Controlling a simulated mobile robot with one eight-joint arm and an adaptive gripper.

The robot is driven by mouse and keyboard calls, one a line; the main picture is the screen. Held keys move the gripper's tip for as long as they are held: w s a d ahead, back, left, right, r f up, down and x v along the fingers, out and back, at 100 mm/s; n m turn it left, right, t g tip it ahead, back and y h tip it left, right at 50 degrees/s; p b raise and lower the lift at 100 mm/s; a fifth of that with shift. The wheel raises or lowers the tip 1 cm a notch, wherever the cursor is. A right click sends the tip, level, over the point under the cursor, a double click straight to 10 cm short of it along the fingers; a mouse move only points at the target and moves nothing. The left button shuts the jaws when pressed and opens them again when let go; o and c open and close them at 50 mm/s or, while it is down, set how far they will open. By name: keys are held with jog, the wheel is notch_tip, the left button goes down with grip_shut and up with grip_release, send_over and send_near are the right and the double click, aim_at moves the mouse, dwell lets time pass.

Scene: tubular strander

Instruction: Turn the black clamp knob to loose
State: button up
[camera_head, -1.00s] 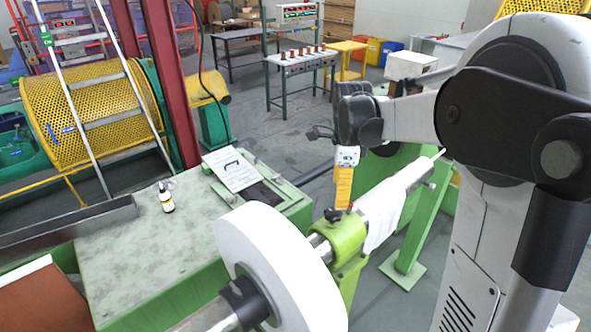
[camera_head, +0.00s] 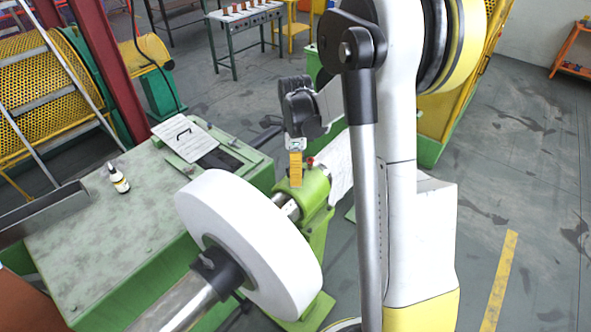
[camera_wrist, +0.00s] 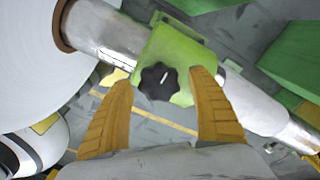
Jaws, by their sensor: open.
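The black clamp knob (camera_wrist: 158,81) is a lobed knob with a white mark on its top, set on a green clamp block (camera_wrist: 176,47) around a metal shaft. I cannot tell whether the fingertips touch the block.
A large white disc (camera_head: 235,225) sits on the shaft just left of the clamp. A small red-topped part (camera_head: 310,162) stands behind my fingers on the block. A white cloth or sheet (camera_head: 341,168) hangs beyond it. A green machine bed (camera_head: 110,235) with a bottle (camera_head: 118,178) is at left.

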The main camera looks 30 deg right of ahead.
jog(key=shift+s, duration=0.1)
jog(key=c, duration=1.2)
